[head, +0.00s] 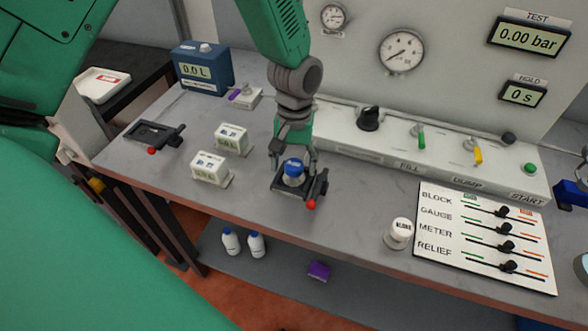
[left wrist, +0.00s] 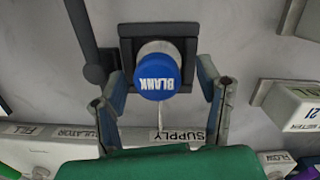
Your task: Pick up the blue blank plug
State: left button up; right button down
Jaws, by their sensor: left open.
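The blue blank plug (head: 293,167) sits upright in a dark clamp-like holder (head: 287,186) with a red-tipped handle, near the front of the bench. In the left wrist view the plug (left wrist: 157,78) shows its blue cap lettered BLANK above a pale body. My left gripper (head: 292,165) points down over the plug, with its fingers open on either side of it. In the left wrist view the gripper's fingers (left wrist: 162,95) stand apart from the cap, one on each side. My right gripper does not show.
Two white meter boxes (head: 231,138) (head: 210,168) stand left of the plug. An empty dark holder (head: 155,134) lies farther left. The valve panel (head: 420,160) runs behind.

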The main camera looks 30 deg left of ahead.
pick_arm(q)
jog(key=shift+f, duration=0.2)
jog(key=shift+d+r, duration=0.1)
jog(key=shift+d, duration=0.05)
jog(key=c, duration=1.3)
